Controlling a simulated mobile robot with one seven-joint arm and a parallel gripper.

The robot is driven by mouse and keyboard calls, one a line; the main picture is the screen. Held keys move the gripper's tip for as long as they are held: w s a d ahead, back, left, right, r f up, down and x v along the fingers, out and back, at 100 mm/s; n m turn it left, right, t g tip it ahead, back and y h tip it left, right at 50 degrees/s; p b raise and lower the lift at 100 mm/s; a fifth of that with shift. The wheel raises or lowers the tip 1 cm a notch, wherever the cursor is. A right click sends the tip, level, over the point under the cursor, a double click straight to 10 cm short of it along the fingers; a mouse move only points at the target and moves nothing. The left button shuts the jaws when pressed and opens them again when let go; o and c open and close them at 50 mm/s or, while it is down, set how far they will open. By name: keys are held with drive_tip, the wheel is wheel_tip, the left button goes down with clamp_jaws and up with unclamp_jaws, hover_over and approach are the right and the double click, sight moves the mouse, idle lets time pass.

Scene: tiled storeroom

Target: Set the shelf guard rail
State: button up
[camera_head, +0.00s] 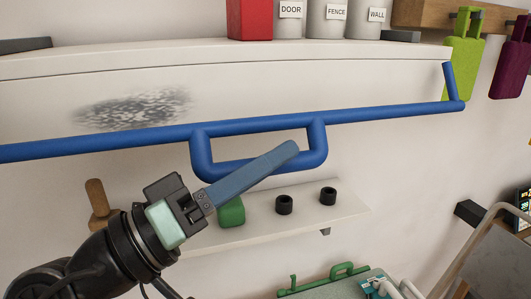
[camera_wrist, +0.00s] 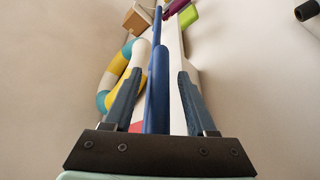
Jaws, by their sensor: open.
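The blue guard rail (camera_head: 100,143) runs across the front of the upper white shelf (camera_head: 330,82), with an upturned end at the right near the shelf's end. A blue U-shaped handle (camera_head: 318,138) hangs below its middle. My gripper (camera_head: 288,152) reaches up from the lower left, its fingers overlapping the handle in the head view. In the wrist view the open fingers of my gripper (camera_wrist: 158,78) stand either side of the blue bar (camera_wrist: 157,105). I cannot tell whether either finger touches it. The rail's left end is out of the head view.
A red box (camera_head: 250,20) and labelled canisters (camera_head: 336,18) stand on the upper shelf. A small lower shelf (camera_head: 345,212) holds black cylinders (camera_head: 284,204) and a green block (camera_head: 231,212). Green (camera_head: 463,65) and purple (camera_head: 512,65) items hang at the right.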

drive_tip(key=shift+c, duration=0.2)
clamp_jaws()
idle(1.3)
